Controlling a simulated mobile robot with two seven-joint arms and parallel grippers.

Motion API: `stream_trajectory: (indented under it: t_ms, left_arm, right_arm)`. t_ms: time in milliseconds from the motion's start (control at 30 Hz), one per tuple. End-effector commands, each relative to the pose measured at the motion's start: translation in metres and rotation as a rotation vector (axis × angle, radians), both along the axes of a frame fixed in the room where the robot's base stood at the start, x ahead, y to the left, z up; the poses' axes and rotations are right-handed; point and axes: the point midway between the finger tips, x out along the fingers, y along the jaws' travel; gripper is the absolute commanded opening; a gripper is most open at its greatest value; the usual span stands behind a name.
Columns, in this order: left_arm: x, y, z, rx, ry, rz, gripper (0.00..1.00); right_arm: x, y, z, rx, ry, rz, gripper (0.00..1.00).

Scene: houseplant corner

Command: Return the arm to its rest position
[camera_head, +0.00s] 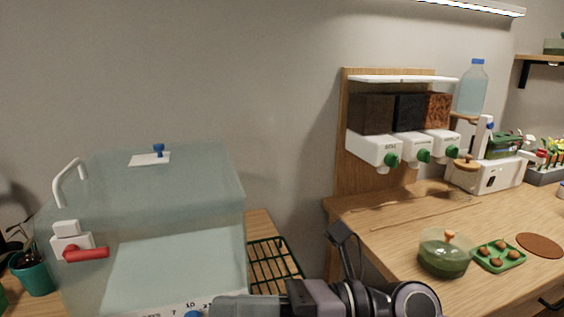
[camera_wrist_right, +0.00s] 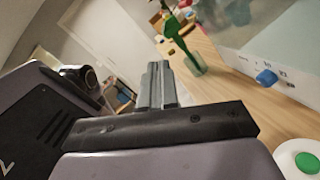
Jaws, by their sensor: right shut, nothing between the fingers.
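My right gripper (camera_head: 222,306) shows at the bottom edge of the head view, its arm reaching in from the lower right. Its pale grey fingers point left, in front of the lower right part of the clear tank; whether they touch the tank I cannot tell. In the right wrist view the two fingers of the right gripper (camera_wrist_right: 157,70) lie together with nothing between them. My left gripper is not in view.
The clear tank (camera_head: 175,190) with a red-handled tap (camera_head: 85,253) stands at left. A green wire rack (camera_head: 272,262) lies beside it. Dispensers with green knobs (camera_head: 391,160) hang on a wooden board. A green jar (camera_head: 444,262) and green tray (camera_head: 500,262) stand on the right counter.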

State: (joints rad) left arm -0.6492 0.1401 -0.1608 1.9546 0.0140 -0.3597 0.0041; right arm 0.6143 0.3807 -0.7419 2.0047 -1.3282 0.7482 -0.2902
Motion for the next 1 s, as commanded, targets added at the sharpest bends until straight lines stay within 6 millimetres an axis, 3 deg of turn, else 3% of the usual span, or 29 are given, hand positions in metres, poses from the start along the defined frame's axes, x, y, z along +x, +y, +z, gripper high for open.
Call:
stream_trajectory:
  t_ms: [133,267,367,467,600,767,900,1000]
  left_arm:
    - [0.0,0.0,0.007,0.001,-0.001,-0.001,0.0]
    - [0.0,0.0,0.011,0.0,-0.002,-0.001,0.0]
    - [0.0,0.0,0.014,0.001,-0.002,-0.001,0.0]
    - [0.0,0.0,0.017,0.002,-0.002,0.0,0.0]
    - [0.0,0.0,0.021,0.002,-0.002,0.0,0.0]
    - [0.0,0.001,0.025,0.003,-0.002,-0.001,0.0]
    - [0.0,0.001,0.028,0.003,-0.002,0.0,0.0]
    - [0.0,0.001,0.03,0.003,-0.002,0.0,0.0]
  right_arm:
    - [0.019,-0.019,0.007,0.256,0.37,-0.08,0.0]
    - [0.044,-0.047,-0.003,0.465,0.689,-0.175,0.0]
    - [0.064,-0.073,-0.025,0.619,0.936,-0.262,0.0]
    - [0.08,-0.103,-0.059,0.766,1.182,-0.362,0.0]
    - [0.086,-0.145,-0.123,0.96,1.513,-0.518,0.0]
    - [0.064,-0.19,-0.21,1.167,1.873,-0.717,0.0]
    - [0.019,-0.222,-0.283,1.339,2.163,-0.904,0.0]
    - [-0.016,-0.237,-0.322,1.435,2.318,-1.016,0.0]
